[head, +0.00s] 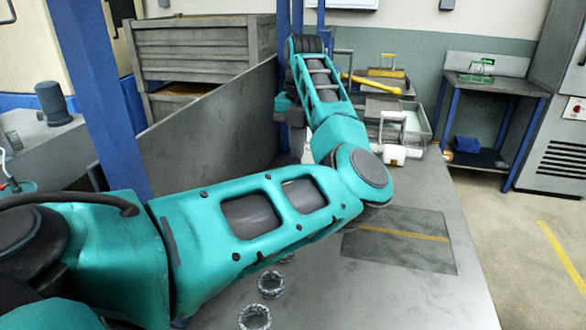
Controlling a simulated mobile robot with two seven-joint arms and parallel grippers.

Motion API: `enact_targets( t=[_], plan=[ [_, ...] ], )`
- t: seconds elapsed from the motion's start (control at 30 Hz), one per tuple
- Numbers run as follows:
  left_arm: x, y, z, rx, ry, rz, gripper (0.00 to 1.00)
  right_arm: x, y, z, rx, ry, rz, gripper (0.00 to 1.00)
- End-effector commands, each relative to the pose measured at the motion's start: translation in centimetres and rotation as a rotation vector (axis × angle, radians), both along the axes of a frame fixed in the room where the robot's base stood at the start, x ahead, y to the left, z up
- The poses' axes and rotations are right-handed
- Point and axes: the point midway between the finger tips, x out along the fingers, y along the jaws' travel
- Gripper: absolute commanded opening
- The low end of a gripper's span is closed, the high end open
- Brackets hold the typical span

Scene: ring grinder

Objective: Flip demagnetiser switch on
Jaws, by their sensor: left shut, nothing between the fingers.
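My left arm reaches across the view from the left and bends at the elbow toward the back of the bench. My left gripper (291,112) is a small dark shape beside the forearm, near the upright panel; it is shut and holds nothing. Its fingertips are mostly hidden. A white device with a small red part (395,154) stands on the bench to the right of the elbow. I cannot tell whether it is the demagnetiser, and no switch can be made out. My right gripper is not in view.
Metal rings (270,285) lie on the bench below my arm. A dark rectangle with a yellow stripe (430,252) lies right of them. Trays and a yellow-handled tool (372,84) are at the back. A grey panel (215,130) stands left of the gripper. The bench's right front is clear.

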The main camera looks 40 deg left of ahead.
Motion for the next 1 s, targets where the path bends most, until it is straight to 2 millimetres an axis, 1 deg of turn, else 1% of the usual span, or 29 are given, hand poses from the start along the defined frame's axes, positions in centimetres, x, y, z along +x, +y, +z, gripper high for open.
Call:
enact_targets(
  t=[0.03,0.1,0.2,0.3,1.0],
  plan=[
    [0.1,-0.1,1.0,-0.001,-0.003,0.0,0.0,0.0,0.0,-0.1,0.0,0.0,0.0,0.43],
    [0.1,-0.2,1.9,0.0,-0.002,0.0,0.0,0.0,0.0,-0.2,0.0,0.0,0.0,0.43],
    [0.2,-0.3,2.8,-0.001,0.0,0.0,0.0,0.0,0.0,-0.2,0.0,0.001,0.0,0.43],
    [0.2,-0.4,3.3,0.0,0.001,0.0,0.0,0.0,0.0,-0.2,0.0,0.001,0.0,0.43],
    [0.2,-0.4,3.4,0.0,0.001,0.001,0.0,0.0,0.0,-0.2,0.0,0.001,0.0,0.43]
  ],
)
